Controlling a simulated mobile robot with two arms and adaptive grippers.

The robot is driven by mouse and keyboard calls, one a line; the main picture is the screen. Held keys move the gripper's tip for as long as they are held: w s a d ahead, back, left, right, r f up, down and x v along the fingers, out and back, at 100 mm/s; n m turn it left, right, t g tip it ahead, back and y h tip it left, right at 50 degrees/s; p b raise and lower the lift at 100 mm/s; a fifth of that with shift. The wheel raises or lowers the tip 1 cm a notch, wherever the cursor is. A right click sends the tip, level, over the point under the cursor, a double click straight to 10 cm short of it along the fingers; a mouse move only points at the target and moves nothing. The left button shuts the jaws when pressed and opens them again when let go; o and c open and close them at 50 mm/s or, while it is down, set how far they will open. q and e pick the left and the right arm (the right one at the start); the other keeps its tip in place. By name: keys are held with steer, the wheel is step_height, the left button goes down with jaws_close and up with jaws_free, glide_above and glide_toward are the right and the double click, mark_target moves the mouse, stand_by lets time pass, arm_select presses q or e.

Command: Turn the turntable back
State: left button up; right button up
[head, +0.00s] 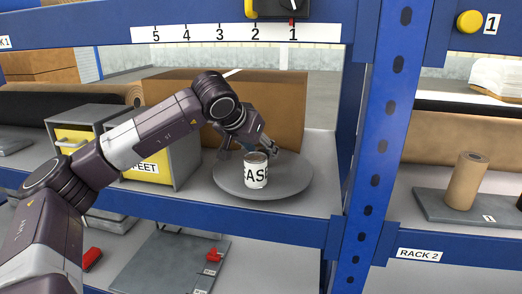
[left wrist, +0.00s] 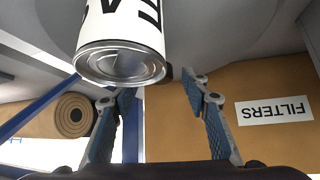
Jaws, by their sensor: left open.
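A round grey turntable (head: 225,180) lies on the shelf of the blue rack. A white can with black lettering (head: 256,172), partly reading "EASE" or similar, stands upright on it, near its middle. My left gripper (head: 252,146) is above and behind the can, its fingers apart. In the left wrist view the can (left wrist: 122,40) shows close up at the top, and the open fingers (left wrist: 158,88) have nothing between them. I cannot tell whether a finger touches the can or turntable. My right gripper is not in view.
A cardboard box (head: 280,100) stands behind the turntable; its "FILTERS" label (left wrist: 273,110) shows in the left wrist view. A grey drawer cabinet (head: 187,160) stands to the left. A blue upright (head: 385,120) is at the right, with a numbered scale (head: 235,33) above.

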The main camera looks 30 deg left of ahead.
arm_select(q)
steer(key=v, duration=1.1)
steer(key=shift+s+r, duration=0.25)
steer(key=shift+r, duration=0.05)
